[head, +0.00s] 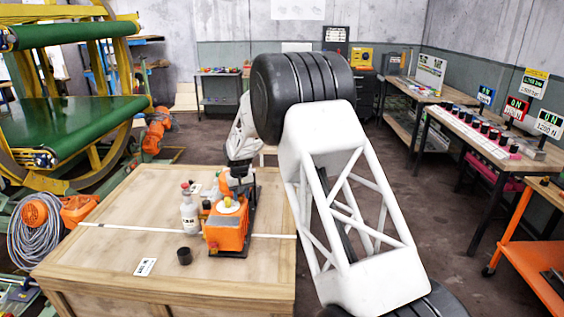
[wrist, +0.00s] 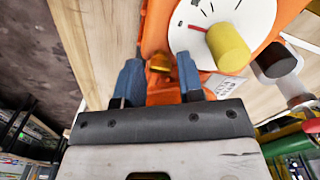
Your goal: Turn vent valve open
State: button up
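An orange device (head: 228,232) stands on the wooden crate table, with a white dial and a yellow knob (head: 228,202) on top. In the wrist view the white dial (wrist: 252,20), with a red pointer mark, and the yellow knob (wrist: 229,47) lie right of my fingers. In the head view my arm partly hides the device's far side.
A white bottle with a red cap (head: 189,214) stands left of the device. The table's left part is mostly clear.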

aim_at(242, 197)
jog(key=m, duration=0.4)
jog(key=shift+f+m, duration=0.1)
jog(key=shift+m, duration=0.2)
jog(key=r, duration=0.8)
jog(key=shift+s+d+r, duration=0.1)
jog(key=shift+d+r, duration=0.15)
jog(key=s+d+r, duration=1.3)
jog(key=d, duration=0.3)
jog(key=shift+s+d+r+t, duration=0.2)
jog(key=shift+r+t, duration=0.2)
